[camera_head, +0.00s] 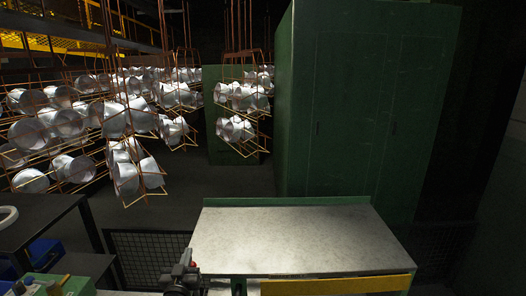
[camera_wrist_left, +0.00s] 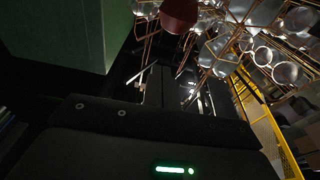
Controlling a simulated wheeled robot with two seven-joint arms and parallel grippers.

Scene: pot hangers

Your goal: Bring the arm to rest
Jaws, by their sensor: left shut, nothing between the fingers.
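My right gripper is not in view. Silver pots (camera_head: 130,120) hang in clusters on copper-coloured wire hangers (camera_head: 165,70) at the back left, well away from the gripper. The left wrist view shows these pots too, and one dark red pot (camera_wrist_left: 180,14) among them.
A tall green cabinet (camera_head: 365,100) stands behind the table. A dark table (camera_head: 40,225) and a blue bin (camera_head: 42,250) are at the left. A yellow railing (camera_head: 70,45) runs at the back left.

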